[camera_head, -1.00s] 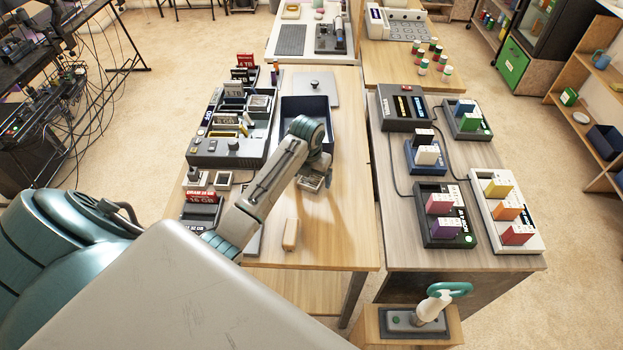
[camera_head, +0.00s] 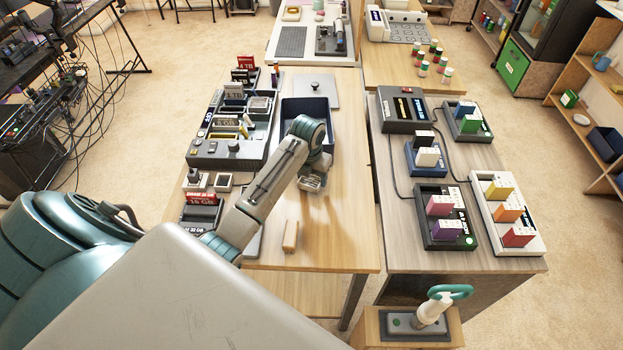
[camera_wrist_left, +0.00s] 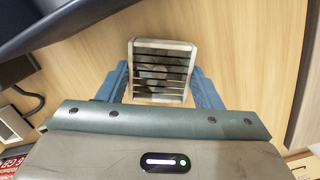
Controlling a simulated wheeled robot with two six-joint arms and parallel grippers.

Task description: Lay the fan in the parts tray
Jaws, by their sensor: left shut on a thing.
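The fan (camera_wrist_left: 161,71) is a small square pale-framed part with dark slats. In the left wrist view it sits between the two blue fingers of my left gripper (camera_wrist_left: 161,88), which is shut on it. In the head view the left gripper (camera_head: 312,188) and the fan are over the wooden table, just in front of the dark blue parts tray (camera_head: 334,141). My forearm and wrist hide part of the tray. The tray's dark edge also shows at the upper left of the left wrist view (camera_wrist_left: 60,22). My right gripper is not seen.
A grey device with sockets (camera_head: 224,150) stands left of the tray. A flat grey lid with a knob (camera_head: 316,88) lies behind the tray. The table's right side is bare.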

